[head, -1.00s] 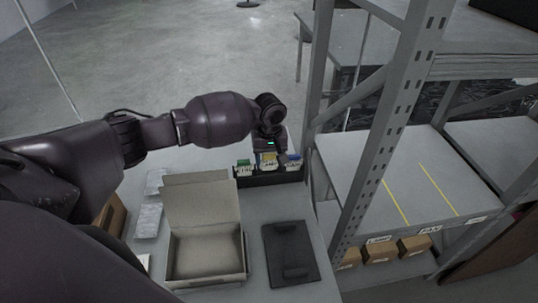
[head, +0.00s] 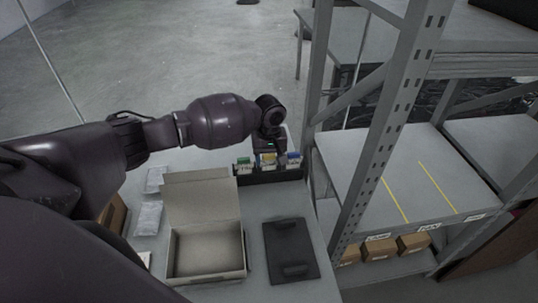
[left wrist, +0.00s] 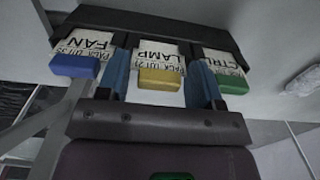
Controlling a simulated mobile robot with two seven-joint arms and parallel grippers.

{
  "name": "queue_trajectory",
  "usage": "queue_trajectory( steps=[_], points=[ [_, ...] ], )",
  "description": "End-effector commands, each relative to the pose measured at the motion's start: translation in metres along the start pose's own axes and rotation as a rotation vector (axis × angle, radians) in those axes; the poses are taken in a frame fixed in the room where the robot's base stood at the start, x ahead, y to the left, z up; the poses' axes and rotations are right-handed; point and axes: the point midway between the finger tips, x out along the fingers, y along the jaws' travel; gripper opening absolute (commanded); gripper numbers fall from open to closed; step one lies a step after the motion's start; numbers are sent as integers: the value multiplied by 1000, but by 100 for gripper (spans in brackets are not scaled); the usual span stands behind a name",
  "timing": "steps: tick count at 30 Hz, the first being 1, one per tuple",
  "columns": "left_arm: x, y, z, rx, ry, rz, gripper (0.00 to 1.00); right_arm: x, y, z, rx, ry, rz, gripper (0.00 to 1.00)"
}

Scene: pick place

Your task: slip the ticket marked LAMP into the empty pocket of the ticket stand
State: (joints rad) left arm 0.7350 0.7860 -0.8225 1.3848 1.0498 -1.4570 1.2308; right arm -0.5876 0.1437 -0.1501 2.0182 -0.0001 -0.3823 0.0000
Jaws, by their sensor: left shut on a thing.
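The black ticket stand (head: 270,178) is at the back of the grey table. The LAMP ticket (left wrist: 158,52), white with a yellow tab, is at the stand's middle place. It also shows in the head view (head: 267,160). My left gripper (left wrist: 160,88) is shut on it, one blue finger at each side. Its tab looks about level with its neighbours' tabs. The blue-tabbed FAN ticket (left wrist: 90,42) and a green-tabbed ticket (left wrist: 220,68), its marking partly hidden, stand on either side. The lower ends of the tickets are hidden by the stand. My right gripper is not in view.
An open cardboard box (head: 207,252) and a dark flat tray (head: 290,250) lie in front of the stand. Clear packets (head: 147,218) lie left of the box. A metal shelf post (head: 385,130) rises right of the table.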

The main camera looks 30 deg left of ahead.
Motion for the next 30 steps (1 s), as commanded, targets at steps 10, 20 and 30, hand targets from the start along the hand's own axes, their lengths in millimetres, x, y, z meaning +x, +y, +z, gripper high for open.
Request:
queue_trajectory(
  steps=[10,20,30],
  points=[
    [1,0,0,1,0,0,38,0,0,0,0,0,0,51],
    [1,0,0,1,0,0,90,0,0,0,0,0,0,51],
    [1,0,0,1,-1,0,83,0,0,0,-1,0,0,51]
  ],
)
